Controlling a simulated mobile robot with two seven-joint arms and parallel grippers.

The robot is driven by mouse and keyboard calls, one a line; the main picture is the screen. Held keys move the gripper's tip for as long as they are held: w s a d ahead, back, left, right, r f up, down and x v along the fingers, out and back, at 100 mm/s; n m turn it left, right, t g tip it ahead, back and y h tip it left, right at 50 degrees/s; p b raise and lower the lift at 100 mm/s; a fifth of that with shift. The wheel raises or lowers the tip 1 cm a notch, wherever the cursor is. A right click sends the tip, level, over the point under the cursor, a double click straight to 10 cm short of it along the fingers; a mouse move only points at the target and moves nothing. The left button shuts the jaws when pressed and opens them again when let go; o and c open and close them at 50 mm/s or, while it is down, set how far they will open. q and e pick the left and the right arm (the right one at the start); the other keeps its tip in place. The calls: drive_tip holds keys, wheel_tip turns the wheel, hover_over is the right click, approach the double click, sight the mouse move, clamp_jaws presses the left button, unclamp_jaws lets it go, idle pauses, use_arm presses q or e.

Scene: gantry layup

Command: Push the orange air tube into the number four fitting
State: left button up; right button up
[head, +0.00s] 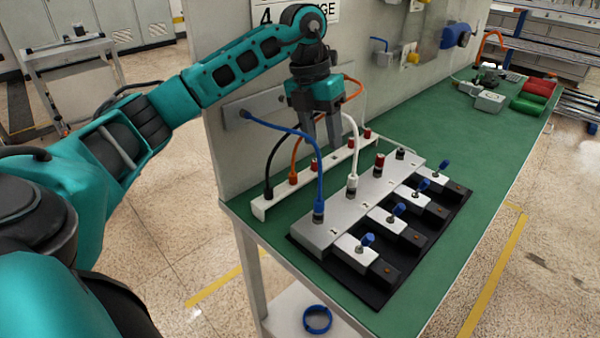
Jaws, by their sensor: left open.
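The orange air tube (295,153) rises from the white rack (262,207) at the back of the bench and passes behind my left gripper. Its lower end is at the rack, beside the black tube's end. My left gripper (323,143) is open, pointing down above the rack and the grey manifold (331,225), to the right of the orange tube's lower end. No tube shows clearly between its fingers. A row of fittings runs along the manifold; the far-end fitting (400,154) is dark and has no tube. Fitting numbers are not readable. My right gripper is not in view.
A blue tube (319,180) and a white tube (353,150) stand in the nearer fittings. Several blue-topped valves (368,239) line the manifold's front. A wall panel stands close behind.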

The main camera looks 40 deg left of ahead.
use_arm(q)
drive_tip(key=s+a+r+n+g+y, duration=0.1)
drive_tip(key=a+r+y, duration=0.1)
drive_tip(key=a, duration=0.4)
hover_over(293, 174)
drive_tip(key=f, duration=0.6)
drive_tip(key=shift+w+a+f+b, duration=0.1)
drive_tip(key=shift+w+f+b, duration=0.2)
drive_tip(key=shift+w+f, duration=0.05)
drive_tip(key=shift+s+f, duration=0.2)
drive_tip(key=shift+f, duration=2.7)
drive_tip(key=shift+c, duration=0.5)
clamp_jaws()
